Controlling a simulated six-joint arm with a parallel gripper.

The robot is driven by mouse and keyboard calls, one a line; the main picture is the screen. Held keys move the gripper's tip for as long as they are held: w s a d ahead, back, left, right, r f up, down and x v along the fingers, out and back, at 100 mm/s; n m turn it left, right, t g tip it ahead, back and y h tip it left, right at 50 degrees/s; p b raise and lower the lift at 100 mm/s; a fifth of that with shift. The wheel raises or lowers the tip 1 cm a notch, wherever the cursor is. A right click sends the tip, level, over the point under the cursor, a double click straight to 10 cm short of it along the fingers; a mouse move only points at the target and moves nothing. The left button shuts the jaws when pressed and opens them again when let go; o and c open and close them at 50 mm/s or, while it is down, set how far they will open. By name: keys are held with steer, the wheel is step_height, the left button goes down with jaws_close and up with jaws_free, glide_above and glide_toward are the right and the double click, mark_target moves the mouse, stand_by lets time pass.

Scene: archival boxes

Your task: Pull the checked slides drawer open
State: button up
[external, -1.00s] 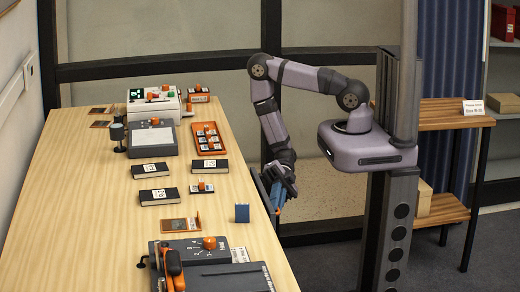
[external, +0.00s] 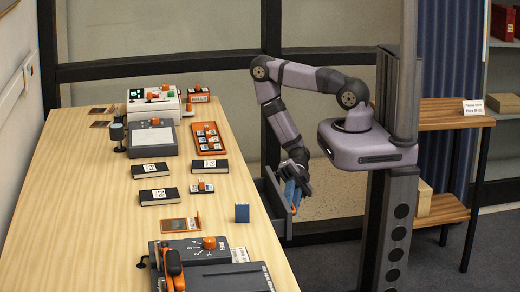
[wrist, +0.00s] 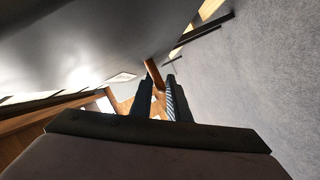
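The drawer (external: 268,196) is a dark grey box under the table's right edge in the external view. It stands out from the table, and its inside shows from above. Its front carries an orange handle (external: 293,209), which also shows as an orange-brown bar (wrist: 153,72) in the wrist view. My gripper (external: 292,200) points down at the drawer front, with its blue fingers at the handle. In the wrist view my gripper's fingers (wrist: 161,98) are close together on either side of the bar. The drawer's label cannot be made out.
The wooden table (external: 100,220) holds black boxes (external: 158,196), an orange tray (external: 209,140) and several devices. A small blue box (external: 242,213) stands near the right edge above the drawer. A wooden shelf stand (external: 445,118) is behind my base at the right. Floor beside the drawer is clear.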

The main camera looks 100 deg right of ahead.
steer(key=shift+d, duration=0.15)
steer(key=v, duration=0.7)
stand_by(0.4)
